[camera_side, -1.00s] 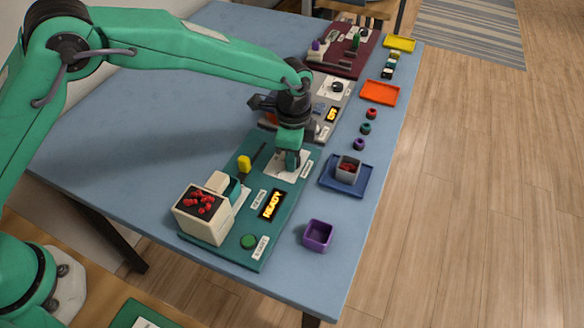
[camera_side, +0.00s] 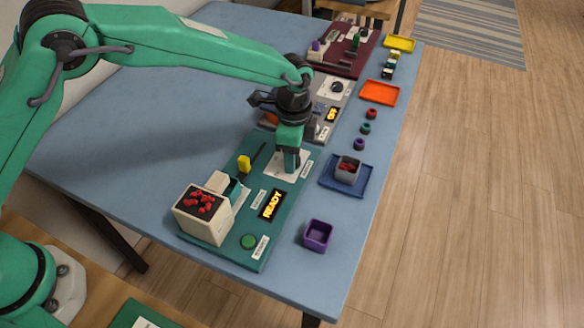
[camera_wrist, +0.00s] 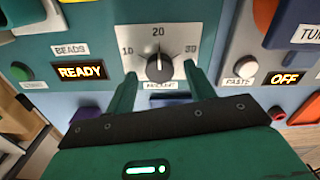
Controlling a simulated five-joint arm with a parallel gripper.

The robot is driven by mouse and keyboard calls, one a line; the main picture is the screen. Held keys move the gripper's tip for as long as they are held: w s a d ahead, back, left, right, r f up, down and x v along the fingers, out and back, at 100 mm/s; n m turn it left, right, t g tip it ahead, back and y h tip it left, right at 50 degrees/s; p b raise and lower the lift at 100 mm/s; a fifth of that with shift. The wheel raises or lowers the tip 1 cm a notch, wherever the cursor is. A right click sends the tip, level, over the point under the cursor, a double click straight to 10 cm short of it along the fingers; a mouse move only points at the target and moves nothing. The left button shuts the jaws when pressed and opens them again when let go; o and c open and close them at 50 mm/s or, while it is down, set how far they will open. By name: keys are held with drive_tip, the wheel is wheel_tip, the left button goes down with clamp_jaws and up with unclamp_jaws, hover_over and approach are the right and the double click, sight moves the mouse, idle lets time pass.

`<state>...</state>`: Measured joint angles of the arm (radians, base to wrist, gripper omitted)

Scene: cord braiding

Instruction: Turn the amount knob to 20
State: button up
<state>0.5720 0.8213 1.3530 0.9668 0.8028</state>
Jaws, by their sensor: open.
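The amount knob (camera_wrist: 159,68) is a dark round knob on a white dial plate marked 10, 20 and 30, in the wrist view. Its light pointer line points up, at or very near 20. My gripper (camera_wrist: 160,74) is open, with one green finger on each side of the knob; I cannot tell if either finger touches it. In the side view my gripper (camera_side: 291,168) is down over the white dial plate (camera_side: 278,166) of the teal panel (camera_side: 222,250), and hides the knob there.
The teal panel carries a lit READY display (camera_side: 271,204), a green button (camera_side: 249,241), a yellow slider knob (camera_side: 244,163) and a cream box (camera_side: 203,216) of red beads. A grey cup (camera_side: 347,172) stands on a blue tray (camera_side: 330,183). A purple cup (camera_side: 318,235) is near the front edge.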

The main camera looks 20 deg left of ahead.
drive_tip(key=shift+r, duration=3.6)
wheel_tip(320, 180, up, 7)
